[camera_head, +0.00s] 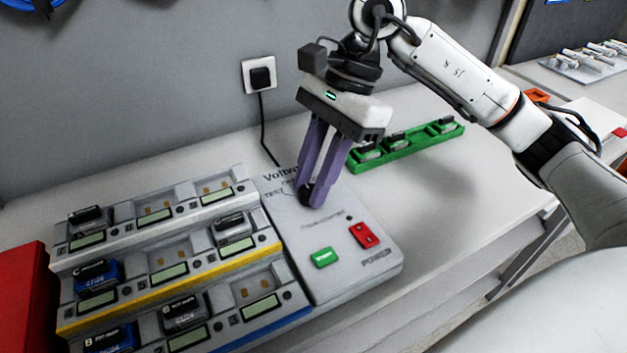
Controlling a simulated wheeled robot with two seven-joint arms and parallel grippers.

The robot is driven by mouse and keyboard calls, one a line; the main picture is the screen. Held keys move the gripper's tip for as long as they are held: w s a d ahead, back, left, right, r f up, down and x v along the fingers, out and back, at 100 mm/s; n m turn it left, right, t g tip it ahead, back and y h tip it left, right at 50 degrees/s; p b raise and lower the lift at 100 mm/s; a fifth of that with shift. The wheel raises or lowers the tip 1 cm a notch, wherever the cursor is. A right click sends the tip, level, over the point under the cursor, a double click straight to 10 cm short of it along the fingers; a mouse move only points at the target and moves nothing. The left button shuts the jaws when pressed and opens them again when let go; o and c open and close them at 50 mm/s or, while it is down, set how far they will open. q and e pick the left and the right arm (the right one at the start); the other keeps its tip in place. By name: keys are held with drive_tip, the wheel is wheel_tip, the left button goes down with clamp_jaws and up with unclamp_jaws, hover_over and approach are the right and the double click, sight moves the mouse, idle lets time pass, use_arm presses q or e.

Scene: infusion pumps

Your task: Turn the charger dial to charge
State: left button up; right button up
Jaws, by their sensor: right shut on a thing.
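The charger (345,277) is a grey unit on the bench, with stepped battery bays on its left and a flat control panel on its right. The dark charger dial (306,194) is at the upper part of the panel, beside printed lettering that reads partly "TEST". My right gripper (312,192) reaches down from above, its purple fingers shut on the dial. The fingers hide much of the dial and some of its labels, so I cannot tell its setting. My left gripper is not in view.
The panel also has a green button (323,257) and a red power switch (364,235). Several batteries sit in the bays. A green tray (408,144) with batteries lies behind on the right. A red box (27,300) stands at left. A wall plug (260,77) has a cable down to the charger.

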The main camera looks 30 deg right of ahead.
drive_tip(key=shift+r, duration=0.1)
idle(0.4)
drive_tip(key=o, duration=1)
drive_tip(key=shift+o, duration=0.2)
drive_tip(key=v, duration=1)
drive_tip(key=shift+w+r, duration=0.1)
